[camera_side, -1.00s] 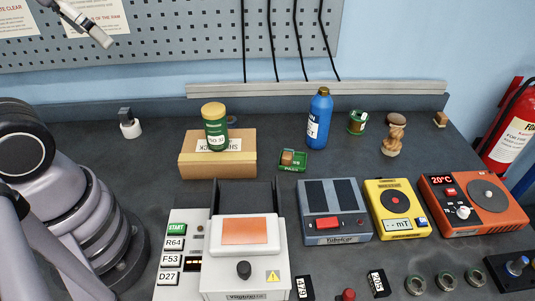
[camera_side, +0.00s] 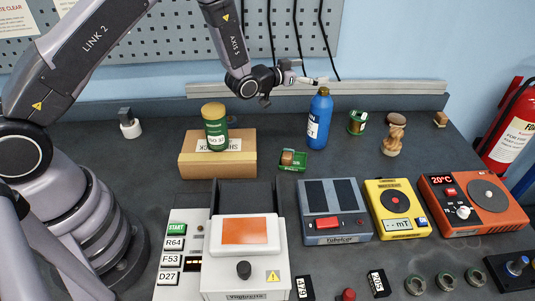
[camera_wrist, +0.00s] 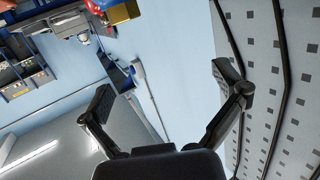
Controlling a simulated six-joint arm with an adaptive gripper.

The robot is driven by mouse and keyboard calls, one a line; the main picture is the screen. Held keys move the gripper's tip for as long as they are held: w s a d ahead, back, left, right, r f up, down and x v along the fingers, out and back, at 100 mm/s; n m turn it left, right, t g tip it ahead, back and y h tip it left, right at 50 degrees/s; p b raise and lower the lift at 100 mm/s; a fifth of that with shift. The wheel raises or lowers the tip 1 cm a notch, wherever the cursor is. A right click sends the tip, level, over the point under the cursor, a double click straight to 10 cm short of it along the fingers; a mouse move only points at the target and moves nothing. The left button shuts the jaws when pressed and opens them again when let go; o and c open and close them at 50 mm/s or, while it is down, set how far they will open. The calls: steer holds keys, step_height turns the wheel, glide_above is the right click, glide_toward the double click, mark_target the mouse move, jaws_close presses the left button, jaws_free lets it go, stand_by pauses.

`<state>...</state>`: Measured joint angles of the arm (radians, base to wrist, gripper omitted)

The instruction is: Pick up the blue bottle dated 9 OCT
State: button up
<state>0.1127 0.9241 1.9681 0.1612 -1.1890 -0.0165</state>
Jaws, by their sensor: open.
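A blue bottle (camera_side: 319,121) with a dark gold cap and a white label stands upright at the back of the bench. The writing on its label is too small to read, and the bottle does not show in the wrist view. My gripper (camera_side: 322,81) is just above and beside the bottle's cap in the side view; whether it touches cannot be told. In the wrist view my gripper (camera_wrist: 165,90) has its two fingers wide apart with nothing between them.
A green jar (camera_side: 215,130) stands on a cardboard box (camera_side: 186,166) left of the bottle. A small green tray (camera_side: 292,168) lies in front, a green tin (camera_side: 357,122) to the right. A pegboard (camera_side: 180,40) with hanging cables is behind. Several instruments fill the front.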

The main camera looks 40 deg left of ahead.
steer(key=t+h, duration=0.1)
glide_above(312, 116)
steer(key=f, duration=0.6)
steer(key=shift+s+a+f, duration=0.15)
steer(key=shift+s+f, duration=0.25)
step_height(312, 116, down, 6)
steer(key=shift+x, duration=1.05)
steer(key=shift+w+f, duration=0.1)
steer(key=shift+w, duration=0.35)
steer(key=c, duration=1.2)
steer(key=shift+c, duration=0.5)
